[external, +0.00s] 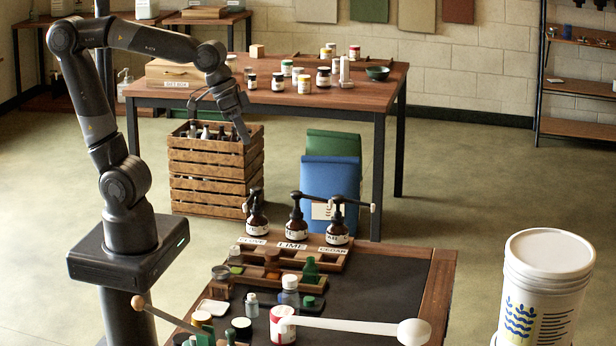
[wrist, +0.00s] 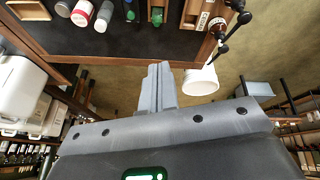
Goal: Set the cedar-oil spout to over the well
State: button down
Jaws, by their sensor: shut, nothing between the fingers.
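The cedar bottle (external: 337,235) is a dark pump bottle with a pale label, standing behind the CEDAR sign at the right end of a wooden rack. Its black pump spout (external: 358,204) points to the right, out past the rack. The lime bottle (external: 296,230) and clove bottle (external: 256,224) stand to its left. I cannot clearly make out the well. My gripper (external: 244,136) is shut and empty, high above and behind the bottles to the left. In the wrist view my gripper (wrist: 161,85) shows its fingers together; a pump bottle (wrist: 217,27) shows at the upper right.
Jars and small bottles crowd the front of the bench (external: 400,285). A pale rod with a rounded end (external: 410,331) crosses its front. A lidded white bucket (external: 546,285) stands right. A wooden crate (external: 215,170) and blue bag (external: 328,185) stand behind.

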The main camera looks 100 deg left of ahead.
jog(key=w+a+f+n+g+y, duration=0.1)
jog(key=w+a+f+n, duration=0.2)
jog(key=w+a, duration=0.4)
jog(key=w+a+f+n+g+y, duration=0.1)
jog(key=w+a+f+n, duration=0.2)
jog(key=w+a+n, duration=0.2)
jog(key=w+a+f+n+g+y, duration=0.1)
jog(key=w+a+f+n+y, duration=0.1)
jog(key=w+a, duration=0.7)
jog(key=w+f+n, duration=0.1)
jog(key=w+n, duration=0.1)
jog(key=w, duration=0.2)
jog(key=shift+f+g, duration=0.2)
jog(key=shift+g, duration=0.2)
notch_tip(320, 180, down, 12)
jog(key=shift+r, duration=0.2)
